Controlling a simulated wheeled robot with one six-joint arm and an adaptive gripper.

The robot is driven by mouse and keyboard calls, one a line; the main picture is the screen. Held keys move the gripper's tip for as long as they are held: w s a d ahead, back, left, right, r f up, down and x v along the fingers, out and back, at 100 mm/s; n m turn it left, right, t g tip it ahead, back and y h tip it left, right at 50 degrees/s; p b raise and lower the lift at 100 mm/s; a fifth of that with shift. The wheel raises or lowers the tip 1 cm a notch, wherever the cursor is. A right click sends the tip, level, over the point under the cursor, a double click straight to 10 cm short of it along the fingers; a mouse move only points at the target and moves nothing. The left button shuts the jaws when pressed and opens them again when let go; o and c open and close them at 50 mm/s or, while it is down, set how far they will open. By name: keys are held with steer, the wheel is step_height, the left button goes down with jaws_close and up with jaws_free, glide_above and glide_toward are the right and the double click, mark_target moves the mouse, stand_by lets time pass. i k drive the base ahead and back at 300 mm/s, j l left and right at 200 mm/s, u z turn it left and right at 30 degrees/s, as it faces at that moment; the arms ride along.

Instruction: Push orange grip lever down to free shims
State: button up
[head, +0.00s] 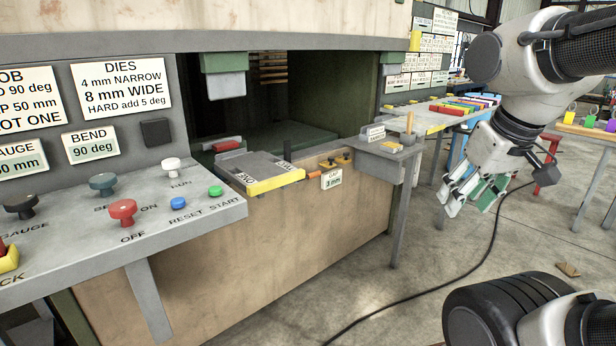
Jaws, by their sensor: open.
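A short orange grip (314,174) shows at the front ledge of the machine, just right of the yellow-edged plate (278,182). It looks like the lever's grip; its pivot cannot be made out. Small amber-and-black pieces (334,161) sit behind it, above a tag reading 3 mm (332,179). I cannot tell whether these are the shims. My gripper (470,206) is open and empty, with pale fingers and green pads. It hangs at the right, pointing down, well apart from the orange grip and over the floor.
A small grey side shelf (388,148) with an upright tan peg stands between the orange grip and my gripper. A control panel (150,215) with knobs juts out at the left. A table with coloured blocks (462,108) is behind. A black cable (440,285) crosses the open floor.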

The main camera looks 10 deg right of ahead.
mark_target(318, 173)
steer(key=i+u, duration=0.3)
steer(key=i, duration=0.7)
